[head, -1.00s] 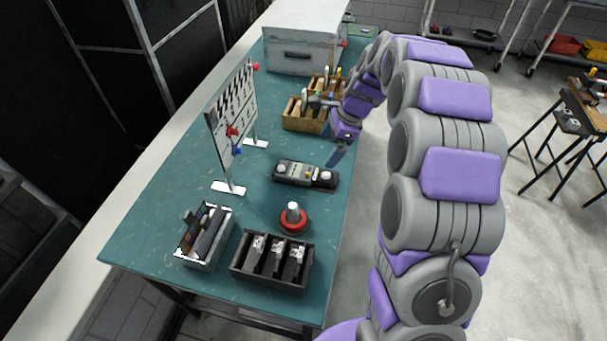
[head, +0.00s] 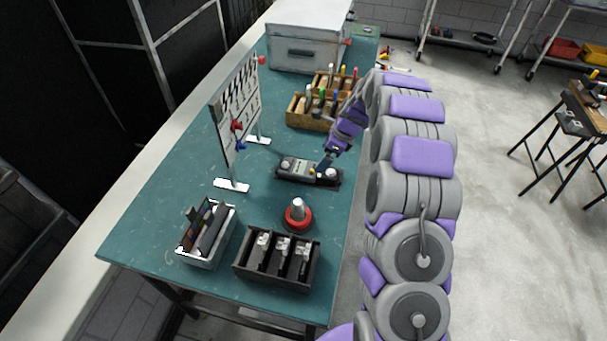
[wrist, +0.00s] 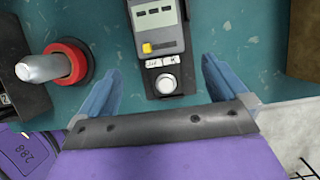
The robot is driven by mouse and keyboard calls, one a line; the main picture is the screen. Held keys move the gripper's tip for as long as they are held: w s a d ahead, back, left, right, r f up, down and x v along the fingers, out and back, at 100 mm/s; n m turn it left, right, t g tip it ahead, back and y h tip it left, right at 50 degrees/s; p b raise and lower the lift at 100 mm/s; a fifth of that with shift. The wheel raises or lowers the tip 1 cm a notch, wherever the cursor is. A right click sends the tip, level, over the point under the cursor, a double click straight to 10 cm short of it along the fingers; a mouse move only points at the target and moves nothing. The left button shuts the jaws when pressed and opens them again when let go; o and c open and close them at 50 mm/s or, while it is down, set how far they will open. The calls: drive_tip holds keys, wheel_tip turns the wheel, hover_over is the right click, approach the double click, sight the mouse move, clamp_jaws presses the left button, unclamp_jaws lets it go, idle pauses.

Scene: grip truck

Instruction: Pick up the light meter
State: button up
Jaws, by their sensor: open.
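The light meter (head: 296,166) is a dark handheld device lying on the teal bench near its right edge. In the wrist view the light meter (wrist: 158,22) shows a grey display face, a yellow button and a round white part at its near end. My gripper (head: 322,168) is over the right part of the meter in the head view. In the wrist view my gripper (wrist: 160,80) is open, with one blue finger on each side of the meter's near end. Neither finger visibly touches it. Its far end is cut off in the wrist view.
A red-ringed silver knob (head: 298,216) stands close in front of the meter. A black divided box (head: 277,262) and a grey tray (head: 207,236) are nearer. Wooden holders (head: 308,113) stand behind, a striped board (head: 237,105) to the left. Bare bench lies between.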

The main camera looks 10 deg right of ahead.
sight(309, 172)
wheel_tip(309, 172, down, 3)
drive_tip(key=shift+w+r, duration=0.1)
drive_tip(key=shift+w, duration=0.05)
drive_tip(key=shift+w+d+f+b, duration=0.1)
drive_tip(key=shift+d+f+b, duration=0.1)
drive_tip(key=shift+f+b, duration=0.2)
drive_tip(key=shift+a+f, duration=0.15)
drive_tip(key=shift+f, duration=0.15)
drive_tip(key=a+f+b, duration=0.2)
drive_tip(key=a+f, duration=0.1)
drive_tip(key=shift+w+a+f, duration=0.1)
drive_tip(key=shift+w+f, duration=0.15)
drive_tip(key=shift+w, duration=0.1)
drive_tip(key=shift+d+r, duration=0.1)
drive_tip(key=shift+d, duration=0.3)
drive_tip(key=shift+c, duration=0.7)
drive_tip(key=shift+d, duration=0.2)
drive_tip(key=shift+c, duration=1.4)
drive_tip(key=shift+a, duration=0.25)
drive_tip(key=c, duration=0.8)
